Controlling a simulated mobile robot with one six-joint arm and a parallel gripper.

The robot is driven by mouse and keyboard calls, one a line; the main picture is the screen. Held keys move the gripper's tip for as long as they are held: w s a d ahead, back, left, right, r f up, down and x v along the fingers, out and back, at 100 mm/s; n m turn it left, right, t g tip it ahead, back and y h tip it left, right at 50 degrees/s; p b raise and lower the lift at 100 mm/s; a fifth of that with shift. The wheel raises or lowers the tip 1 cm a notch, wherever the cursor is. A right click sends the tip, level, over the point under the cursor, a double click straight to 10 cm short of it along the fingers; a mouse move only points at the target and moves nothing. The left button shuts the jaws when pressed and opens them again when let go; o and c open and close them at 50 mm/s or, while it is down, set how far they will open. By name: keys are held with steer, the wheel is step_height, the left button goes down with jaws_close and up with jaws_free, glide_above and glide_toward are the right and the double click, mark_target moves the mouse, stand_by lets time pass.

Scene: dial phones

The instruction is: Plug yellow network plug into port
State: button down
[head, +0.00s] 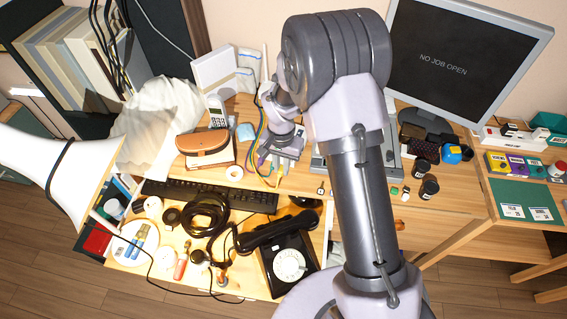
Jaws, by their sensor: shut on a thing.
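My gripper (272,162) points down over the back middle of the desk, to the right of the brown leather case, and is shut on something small. A small yellow piece (281,170), which looks like the yellow network plug, shows at its fingertips. Its exact tilt is too small to tell. Thin blue and yellow cables (262,128) run down just left of my gripper. A grey device (291,146) lies behind and beside the gripper. The port itself cannot be made out, and my arm hides part of this area.
A black keyboard (210,195) lies in front of the gripper, with a black dial phone (287,264) nearer the front. A brown case (204,141) and a white tape roll (234,173) are to the left. A monitor (462,55) stands at the right. Small dark jars (428,187) stand right of my arm.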

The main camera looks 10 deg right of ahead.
steer(key=shift+w+f, duration=0.15)
steer(key=shift+f, duration=0.15)
steer(key=w+f+b, duration=0.1)
steer(key=w+d+f+b, duration=0.1)
steer(key=f, duration=0.1)
steer(key=w+f+b, duration=0.1)
steer(key=f, duration=0.1)
steer(key=shift+d+f, duration=0.1)
steer(key=shift+d, duration=0.25)
steer(key=shift+f+b, duration=0.4)
steer(key=shift+f, duration=0.1)
steer(key=shift+w+d, duration=0.55)
steer(key=shift+w, duration=0.35)
stand_by(0.4)
steer(key=c, duration=1.3)
jaws_free()
step_height(320, 180, up, 18)
steer(key=p, duration=0.5)
steer(key=shift+f+p, duration=0.2)
steer(key=shift+p, duration=0.1)
